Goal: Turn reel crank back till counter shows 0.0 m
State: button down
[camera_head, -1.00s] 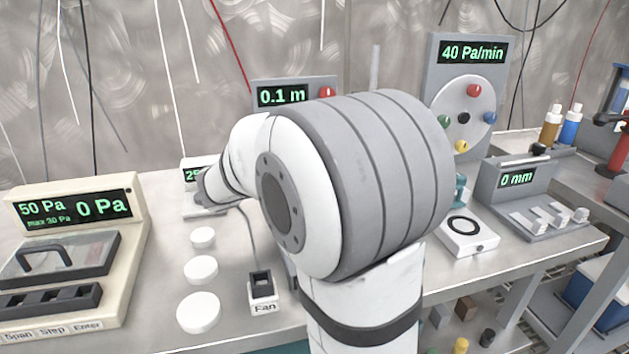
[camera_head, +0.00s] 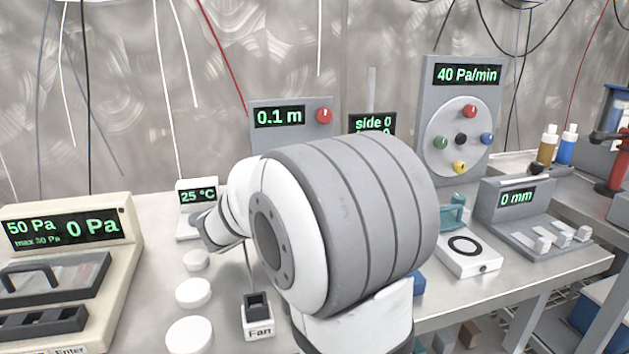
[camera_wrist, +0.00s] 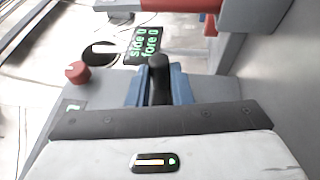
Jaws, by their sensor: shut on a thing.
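The reel's counter (camera_head: 280,117) reads 0.1 m in the head view, on a grey panel with a red knob (camera_head: 324,115) beside it. The reel and crank are hidden there behind the big grey-and-white joint of my arm. In the wrist view, my gripper (camera_wrist: 159,84) has its blue fingers closed around a black handle (camera_wrist: 158,66), which looks like the crank's grip. The red knob also shows at the left of that view (camera_wrist: 77,72). The counter's digits cannot be read there.
A display reading "side 0" (camera_head: 373,123) stands right of the counter. A 25 °C display (camera_head: 197,196), white discs (camera_head: 193,292) and a Fan switch (camera_head: 257,316) lie left of my arm. The 40 Pa/min dial panel (camera_head: 461,130) stands to the right.

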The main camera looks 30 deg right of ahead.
jog(key=c, duration=1.3)
grip_release()
jog(key=shift+p, duration=0.3)
